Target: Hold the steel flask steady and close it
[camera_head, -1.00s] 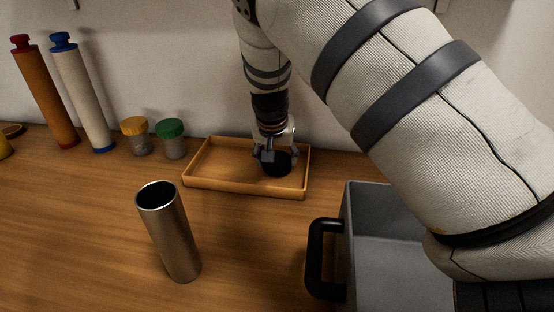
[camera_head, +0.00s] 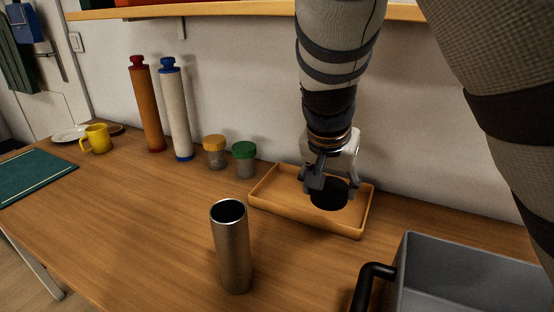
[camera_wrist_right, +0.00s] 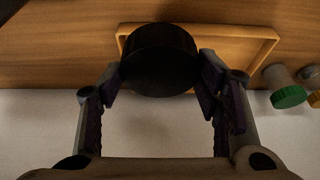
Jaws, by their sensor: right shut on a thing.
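The steel flask (camera_head: 233,250) stands upright and open-topped on the wooden table, left of and nearer than the wooden tray (camera_head: 262,204). My right gripper (camera_head: 328,184) is shut on a black round lid (camera_head: 329,195) at the tray. The lid also shows between the two fingers in the right wrist view (camera_wrist_right: 160,60), with the tray (camera_wrist_right: 262,50) behind it. I cannot tell whether the lid still touches the tray floor. My left gripper is in neither view.
A grey bin with a black handle (camera_head: 374,285) stands at the front right. Behind the flask are jars with an orange lid (camera_head: 214,143) and a green lid (camera_head: 244,150), and two tall tubes (camera_head: 176,110). A yellow mug (camera_head: 97,139) and green mat (camera_head: 35,175) lie left.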

